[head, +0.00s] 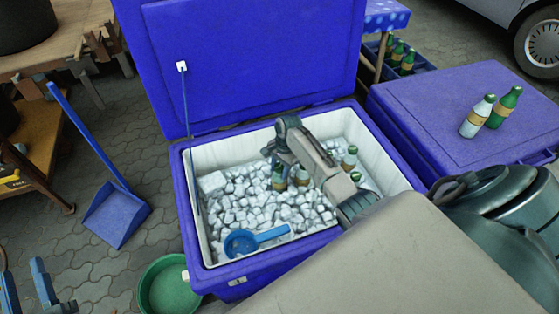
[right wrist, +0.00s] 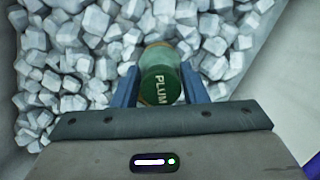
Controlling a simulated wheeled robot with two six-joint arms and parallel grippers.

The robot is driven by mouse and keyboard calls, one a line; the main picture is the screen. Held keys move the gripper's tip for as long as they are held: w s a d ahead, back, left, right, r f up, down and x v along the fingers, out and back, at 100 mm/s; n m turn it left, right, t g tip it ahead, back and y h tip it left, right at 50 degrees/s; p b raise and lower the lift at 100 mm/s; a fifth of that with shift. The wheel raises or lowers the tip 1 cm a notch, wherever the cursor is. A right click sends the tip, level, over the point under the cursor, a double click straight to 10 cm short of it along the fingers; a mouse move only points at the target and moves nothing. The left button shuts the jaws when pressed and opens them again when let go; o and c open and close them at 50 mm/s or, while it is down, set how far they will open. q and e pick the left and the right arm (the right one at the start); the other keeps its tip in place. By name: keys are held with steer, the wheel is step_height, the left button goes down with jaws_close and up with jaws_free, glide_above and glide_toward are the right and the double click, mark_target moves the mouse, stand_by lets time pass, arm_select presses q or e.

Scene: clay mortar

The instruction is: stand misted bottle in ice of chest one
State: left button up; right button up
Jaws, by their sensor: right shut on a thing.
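The open blue chest (head: 190,235) has white inner walls and holds ice (head: 250,205). My right gripper (right wrist: 160,88) reaches down into it, shut on a bottle (right wrist: 160,80) with a green top lettered "PLUM"; its lower end is hard to see against the ice. In the head view this bottle (head: 279,182) shows beside my arm, low over the ice. Other bottles stand in the ice, one (head: 350,157) near the right wall. A pale, misted bottle (head: 477,116) stands on the closed purple chest. My left gripper (head: 26,287) is open and empty at the lower left.
A clear green bottle (head: 504,107) stands on the closed chest lid (head: 420,110). A blue scoop (head: 245,241) lies on the ice at the front. A green basin (head: 168,286) and a blue dustpan (head: 117,213) are on the paving. The raised lid (head: 240,60) closes off the back.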

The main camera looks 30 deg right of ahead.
steer(key=shift+f, duration=0.4)
steer(key=o, duration=1.5)
